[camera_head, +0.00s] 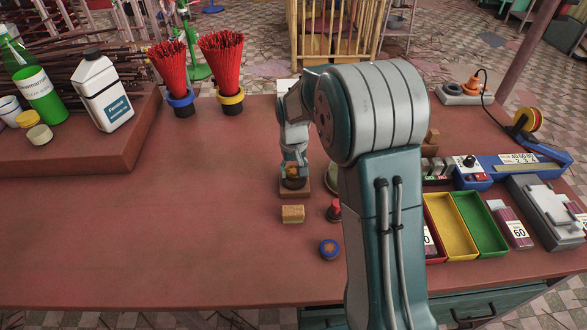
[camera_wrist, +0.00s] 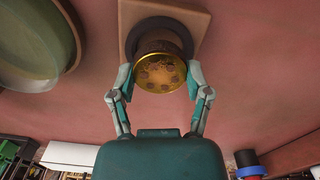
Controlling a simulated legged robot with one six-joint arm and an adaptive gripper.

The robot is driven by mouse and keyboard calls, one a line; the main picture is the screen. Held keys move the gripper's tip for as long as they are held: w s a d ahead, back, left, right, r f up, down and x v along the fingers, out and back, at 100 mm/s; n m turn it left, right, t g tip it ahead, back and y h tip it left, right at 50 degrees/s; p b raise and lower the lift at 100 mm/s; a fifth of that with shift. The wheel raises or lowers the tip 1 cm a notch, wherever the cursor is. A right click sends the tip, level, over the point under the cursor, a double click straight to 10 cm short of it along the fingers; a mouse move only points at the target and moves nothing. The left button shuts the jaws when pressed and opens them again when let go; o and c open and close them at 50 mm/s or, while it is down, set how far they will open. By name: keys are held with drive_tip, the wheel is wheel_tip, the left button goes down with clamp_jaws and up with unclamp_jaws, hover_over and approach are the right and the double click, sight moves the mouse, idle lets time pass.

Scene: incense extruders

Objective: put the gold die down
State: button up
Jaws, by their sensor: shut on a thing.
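The gold die (camera_wrist: 160,74) is a round piece with small dark holes in its face. My gripper (camera_wrist: 160,82) is shut on it, one finger at each side, in the wrist view. The die is at a dark ring on a square wooden block (camera_wrist: 197,22); I cannot tell whether it touches the ring. In the head view my gripper (camera_head: 293,168) points down over the same wooden block (camera_head: 303,191), and the die shows only as a small gold-brown patch (camera_head: 293,172).
A tan block (camera_head: 293,214), a red-topped piece (camera_head: 334,209) and a blue round piece (camera_head: 329,250) stand nearby. Red, yellow and green trays (camera_head: 453,225) lie right, partly behind my arm. A round greenish dish (camera_wrist: 70,45) is close at left in the wrist view.

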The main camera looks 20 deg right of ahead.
sight(293, 170)
drive_tip(key=shift+f, duration=0.55)
drive_tip(key=o, duration=1.4)
drive_tip(key=shift+c, duration=0.2)
drive_tip(key=shift+r, duration=0.1)
wheel_tip(293, 170, up, 12)
drive_tip(key=r, duration=0.1)
drive_tip(key=s+r+t, duration=0.2)
drive_tip(key=s+r, duration=0.4)
drive_tip(key=s, duration=0.1)
drive_tip(key=s+r+t, duration=0.1)
drive_tip(key=s+t, duration=0.2)
drive_tip(key=s, duration=1.7)
drive_tip(key=shift+s+r+t, duration=0.2)
drive_tip(key=shift+r+t, duration=0.05)
drive_tip(key=shift+t, duration=0.05)
